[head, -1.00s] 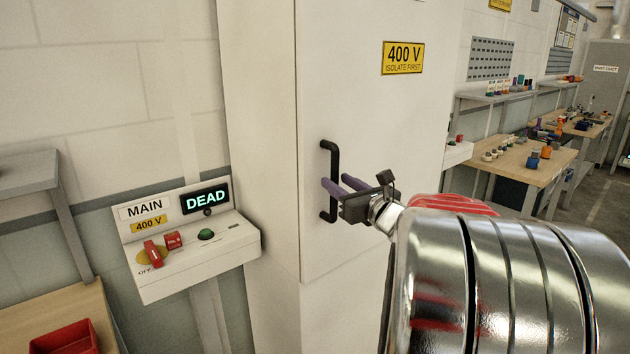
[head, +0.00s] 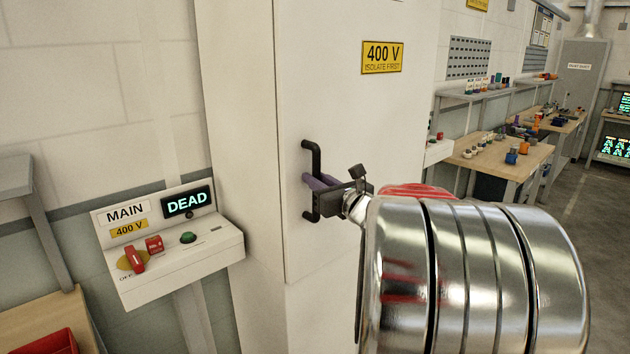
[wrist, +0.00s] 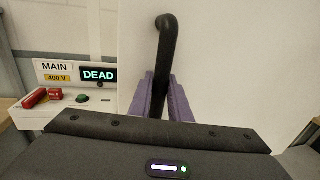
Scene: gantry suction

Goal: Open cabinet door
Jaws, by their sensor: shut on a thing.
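The white cabinet door (head: 345,120) is flush with its frame in the head view and looks closed. It carries a black vertical bar handle (head: 311,155) near its left edge and a yellow 400 V sign (head: 382,57). My gripper (head: 312,183) is at the handle, its purple fingers around the bar's lower half. In the wrist view the handle (wrist: 166,45) stands upright between the two purple fingers (wrist: 160,98), which are shut on it. My arm hides part of the door's lower right.
A MAIN switch box (head: 180,255) left of the cabinet has a lit DEAD display (head: 187,200), a red switch (head: 134,258) and a green button (head: 188,237). Workbenches (head: 500,155) stand at the right. Open floor (head: 590,230) shows at the far right.

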